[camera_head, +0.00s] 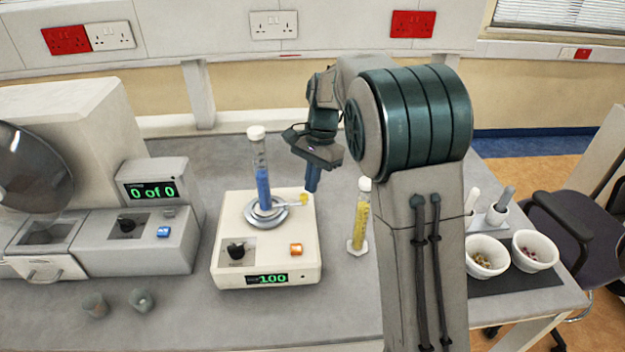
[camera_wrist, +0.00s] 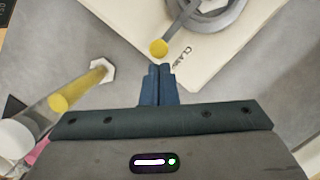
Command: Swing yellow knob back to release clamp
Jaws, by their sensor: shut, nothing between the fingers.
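The yellow knob (camera_head: 303,199) sits at the end of a short lever on the right side of the round metal clamp (camera_head: 266,212). The clamp is on top of a cream machine (camera_head: 225,262) whose display reads 100. A capped tube with blue contents (camera_head: 263,185) stands upright in the clamp. My gripper (camera_head: 312,186) is shut and empty, close above and right of the knob. In the wrist view the yellow knob (camera_wrist: 159,48) lies just beyond my blue fingertips (camera_wrist: 159,70), beside the printed word CLAMP. I cannot tell whether they touch.
A cylinder with yellow contents (camera_head: 360,220) stands close right of the machine; it also shows in the wrist view (camera_wrist: 78,92). Two white bowls (camera_head: 487,257) stand at right. Two small grey pieces (camera_head: 141,299) lie in front.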

